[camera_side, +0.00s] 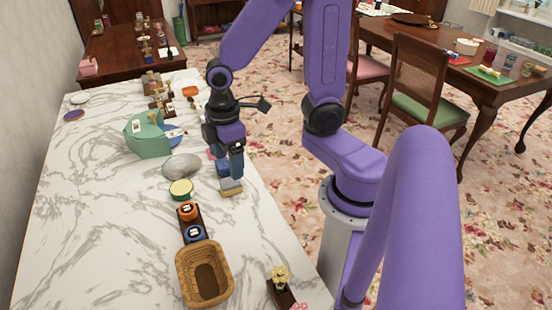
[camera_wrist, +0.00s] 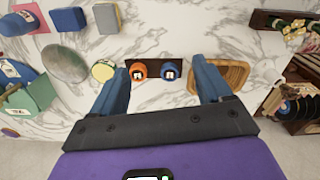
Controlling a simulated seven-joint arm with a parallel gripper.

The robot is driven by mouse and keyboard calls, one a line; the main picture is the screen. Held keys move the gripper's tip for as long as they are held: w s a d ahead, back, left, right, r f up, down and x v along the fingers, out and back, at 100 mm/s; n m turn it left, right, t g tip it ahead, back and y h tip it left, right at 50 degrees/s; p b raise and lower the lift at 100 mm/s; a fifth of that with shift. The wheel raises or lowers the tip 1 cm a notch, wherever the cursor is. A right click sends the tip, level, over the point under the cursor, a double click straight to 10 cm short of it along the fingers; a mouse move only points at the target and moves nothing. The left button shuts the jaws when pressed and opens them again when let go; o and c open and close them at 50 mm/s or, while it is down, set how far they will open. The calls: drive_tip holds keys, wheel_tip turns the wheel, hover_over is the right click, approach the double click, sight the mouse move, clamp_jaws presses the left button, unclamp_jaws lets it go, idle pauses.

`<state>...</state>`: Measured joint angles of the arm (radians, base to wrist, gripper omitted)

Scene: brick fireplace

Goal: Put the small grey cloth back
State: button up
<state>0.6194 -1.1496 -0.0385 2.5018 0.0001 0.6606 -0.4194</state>
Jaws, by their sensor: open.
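A small grey block-like piece with a yellowish side (camera_side: 231,187) lies near the marble counter's right edge; it also shows at the top of the wrist view (camera_wrist: 107,18). It may be the folded grey cloth, but I cannot be sure. A flat grey oval (camera_side: 182,166) lies to its left and also shows in the wrist view (camera_wrist: 65,64); its material is unclear. My gripper (camera_side: 232,172) points down close to the block in the side view. Its fingers are apart and empty in the wrist view (camera_wrist: 158,88). Whether it touches the block is unclear.
A dark holder with an orange jar (camera_side: 187,212) and a blue jar (camera_side: 195,234) stands before a wicker basket (camera_side: 181,273). A yellow-topped round tin (camera_side: 181,190), a green box (camera_side: 147,137) and a blue block (camera_wrist: 69,19) are nearby. The counter's left side is largely clear.

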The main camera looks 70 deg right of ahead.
drive_tip(key=s+a+r+n, duration=0.1)
drive_tip(key=s+r, duration=0.1)
drive_tip(key=s, duration=0.4)
drive_tip(key=s+a+r, duration=0.1)
drive_tip(key=s+r, duration=0.2)
drive_tip(key=s, duration=0.3)
drive_tip(key=shift+s+a+n, duration=0.3)
drive_tip(key=shift+n, duration=0.1)
